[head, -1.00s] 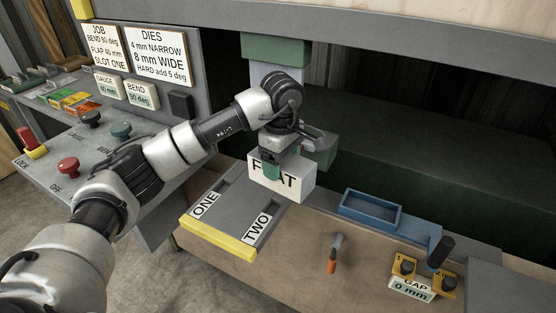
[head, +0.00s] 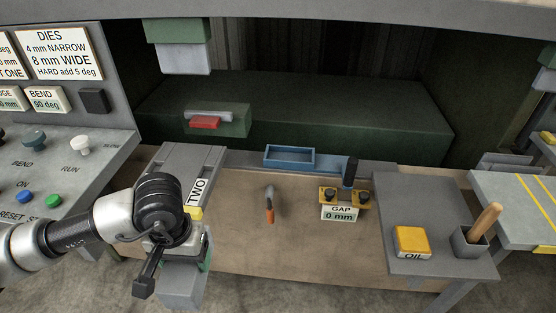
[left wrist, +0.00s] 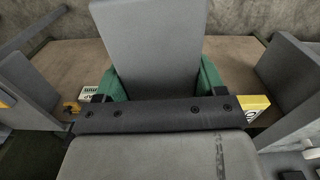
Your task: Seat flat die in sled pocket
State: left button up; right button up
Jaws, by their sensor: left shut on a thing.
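My left gripper (head: 190,258) is shut on the grey flat die (head: 180,290), held in front of the near end of the sled. In the left wrist view its green fingers (left wrist: 160,85) stand on both sides of the grey die (left wrist: 150,45). The die's FLAT lettering does not show now. The grey sled (head: 184,153) lies on the bench behind the gripper. Its TWO label (head: 196,191) and part of its yellow front edge (head: 196,213) show. My arm hides the ONE side, and I cannot see into the pockets. My right gripper is not in view.
A blue tray (head: 289,166), an orange-tipped tool (head: 269,205) and the GAP gauge (head: 340,213) are right of the sled. A grey block (head: 185,58) hangs overhead. The control panel (head: 60,150) stands left.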

aim_at(288, 158)
jog(key=i+j, duration=0.1)
jog(key=i, duration=0.25)
jog(key=i+j+z, duration=0.1)
jog(key=i, duration=0.25)
jog(key=z, duration=1.1)
jog(key=i+j, duration=0.05)
jog(key=j, duration=0.05)
